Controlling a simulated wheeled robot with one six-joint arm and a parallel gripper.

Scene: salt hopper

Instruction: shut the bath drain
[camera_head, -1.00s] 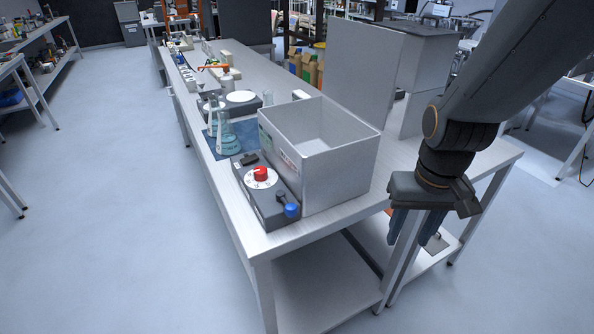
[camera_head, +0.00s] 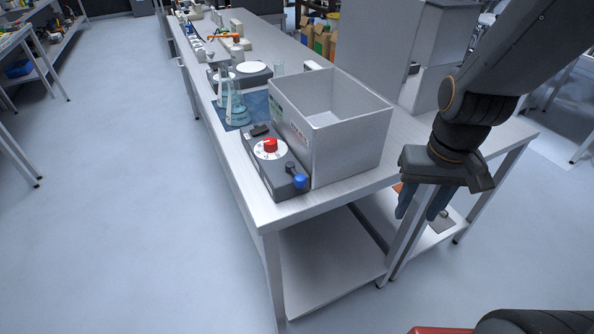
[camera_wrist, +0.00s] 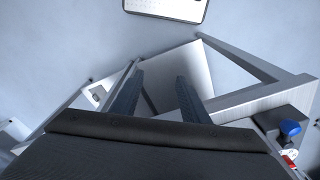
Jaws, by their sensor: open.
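The bath is an open grey box (camera_head: 350,152) at the near end of the bench, with a dark control base along its left side. On the base are a red knob on a white dial (camera_head: 270,147) and a lever with a blue end (camera_head: 300,181), which looks like the drain handle. The blue end also shows at the right of the wrist view (camera_wrist: 290,128). My gripper (camera_head: 424,214) is open and empty, pointing down to the right of the bath, apart from the lever. Its two dark fingers show in the wrist view (camera_wrist: 158,98).
Flasks (camera_head: 237,108) stand on a blue mat behind the control base. A raised grey panel (camera_head: 372,50) stands behind the bath. The bench's front edge and legs (camera_head: 272,270) lie below. The floor to the left is clear.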

